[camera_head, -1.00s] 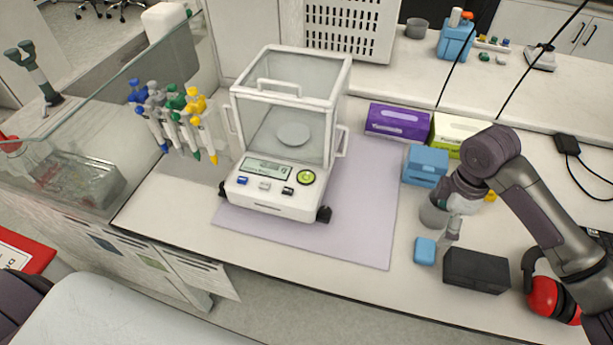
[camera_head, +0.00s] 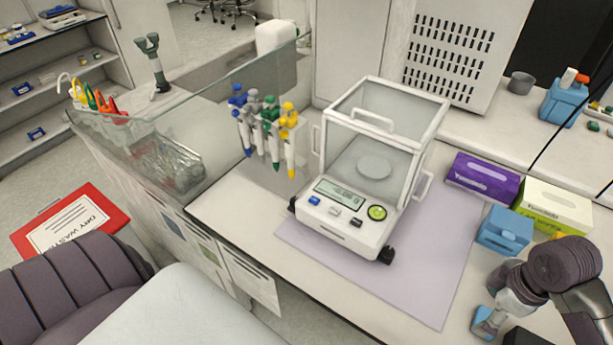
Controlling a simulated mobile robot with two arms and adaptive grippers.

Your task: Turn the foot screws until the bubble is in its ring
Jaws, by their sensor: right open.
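The white balance (camera_head: 340,228) with a clear glass draft shield stands on a lilac mat (camera_head: 440,290). A round green bubble level (camera_head: 377,212) sits at the right of its front panel; the bubble is too small to place against its ring. One black foot screw (camera_head: 386,255) shows under the front right corner, another (camera_head: 292,205) at the front left. My right gripper (camera_head: 497,312) is open at the lower right, well away from the balance, above the bench near a small blue block. My left gripper is out of view.
Several pipettes (camera_head: 268,130) hang left of the balance. Purple (camera_head: 482,180) and green (camera_head: 552,208) boxes and a blue box (camera_head: 504,232) stand to its right. A small blue block (camera_head: 484,324) lies by the right gripper. The mat's front and right are clear.

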